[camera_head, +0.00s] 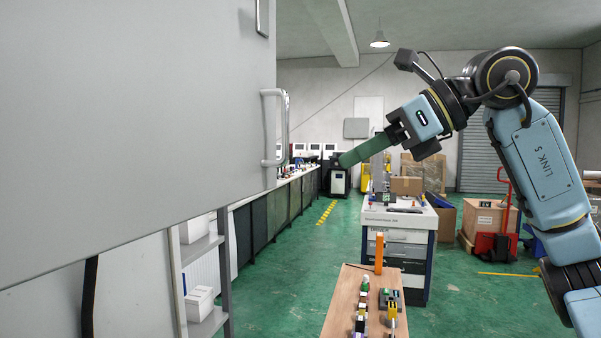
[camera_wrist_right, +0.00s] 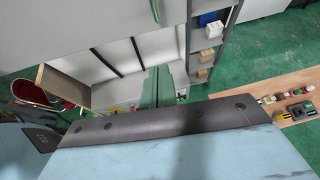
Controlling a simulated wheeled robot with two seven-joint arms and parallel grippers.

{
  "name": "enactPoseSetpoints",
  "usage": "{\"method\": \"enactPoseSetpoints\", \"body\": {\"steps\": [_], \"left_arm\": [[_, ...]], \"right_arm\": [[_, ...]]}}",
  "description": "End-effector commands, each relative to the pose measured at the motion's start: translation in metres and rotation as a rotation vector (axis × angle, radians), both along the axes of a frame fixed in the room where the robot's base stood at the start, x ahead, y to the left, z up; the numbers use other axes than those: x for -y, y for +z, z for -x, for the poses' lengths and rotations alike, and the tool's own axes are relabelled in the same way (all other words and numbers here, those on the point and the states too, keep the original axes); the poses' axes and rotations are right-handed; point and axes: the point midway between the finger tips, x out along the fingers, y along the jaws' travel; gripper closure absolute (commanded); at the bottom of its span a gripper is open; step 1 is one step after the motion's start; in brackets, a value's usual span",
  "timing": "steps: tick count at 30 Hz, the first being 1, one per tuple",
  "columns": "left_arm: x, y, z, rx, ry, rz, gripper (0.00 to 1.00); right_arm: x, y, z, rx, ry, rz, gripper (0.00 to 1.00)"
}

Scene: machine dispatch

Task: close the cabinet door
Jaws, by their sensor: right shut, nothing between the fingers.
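The cabinet door (camera_head: 130,110) is a large flat grey panel filling the left of the head view. Its silver bar handle (camera_head: 283,127) is near the right edge. The grey panel (camera_wrist_right: 110,18) also spans the top left of the wrist view. My right gripper (camera_head: 348,159) has green fingers, shut and empty, pointing left. In the head view it appears to the right of the handle, with a gap between them. In the wrist view its fingers (camera_wrist_right: 157,88) are partly hidden behind the dark wrist part. My left gripper is not in view.
A wooden table (camera_head: 342,309) with several small parts stands low in front. A white-topped workstation (camera_head: 400,219) is behind it. A red pallet jack (camera_head: 497,245) stands at the right. Shelves with boxes (camera_head: 199,303) show below the door. Green floor is open between.

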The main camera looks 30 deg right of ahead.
Motion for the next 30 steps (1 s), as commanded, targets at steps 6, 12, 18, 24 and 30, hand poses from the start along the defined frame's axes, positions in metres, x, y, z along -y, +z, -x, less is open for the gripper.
{"method": "enactPoseSetpoints", "body": {"steps": [6, 12, 18, 24, 30], "left_arm": [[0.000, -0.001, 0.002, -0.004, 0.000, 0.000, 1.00], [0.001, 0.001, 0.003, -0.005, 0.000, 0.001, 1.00], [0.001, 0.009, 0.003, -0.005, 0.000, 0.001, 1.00], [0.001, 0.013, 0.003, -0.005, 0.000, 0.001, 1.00], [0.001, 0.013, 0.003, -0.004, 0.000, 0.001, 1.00]], "right_arm": [[-0.019, -0.019, -0.025, -0.004, 0.007, 0.000, 1.00], [-0.041, -0.040, -0.056, -0.005, 0.007, -0.003, 1.00], [-0.061, -0.046, -0.083, -0.002, 0.008, -0.004, 1.00], [-0.071, -0.047, -0.098, -0.002, 0.006, -0.004, 1.00], [-0.072, -0.048, -0.100, -0.001, 0.004, -0.003, 1.00]]}}
